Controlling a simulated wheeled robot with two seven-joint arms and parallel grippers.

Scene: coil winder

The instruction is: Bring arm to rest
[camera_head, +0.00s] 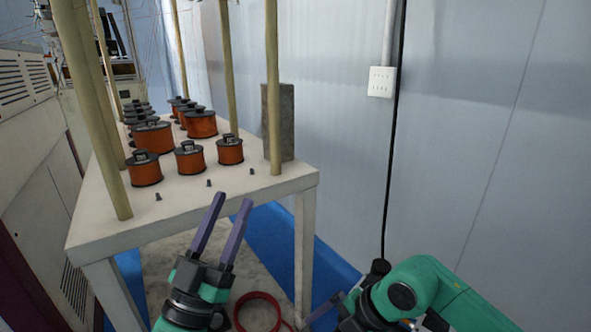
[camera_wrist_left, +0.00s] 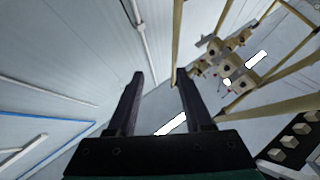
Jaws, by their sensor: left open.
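My left gripper (camera_head: 232,201) is in front of the white table's near edge in the head view, its two long dark purple fingers spread apart with nothing between them. In the left wrist view the same fingers (camera_wrist_left: 160,75) stand apart and empty, with wall and table posts beyond. My right arm (camera_head: 415,290) is bent at the bottom right of the head view. A dark finger-like part shows at its left end, but the right gripper's jaws cannot be made out.
The white table (camera_head: 230,205) holds several copper coils (camera_head: 145,168) between upright posts (camera_head: 272,90). A grey block (camera_head: 278,120) stands at its back right. A red ring (camera_head: 258,312) shows below, beside my left gripper. A pale wall (camera_head: 480,130) closes off the right.

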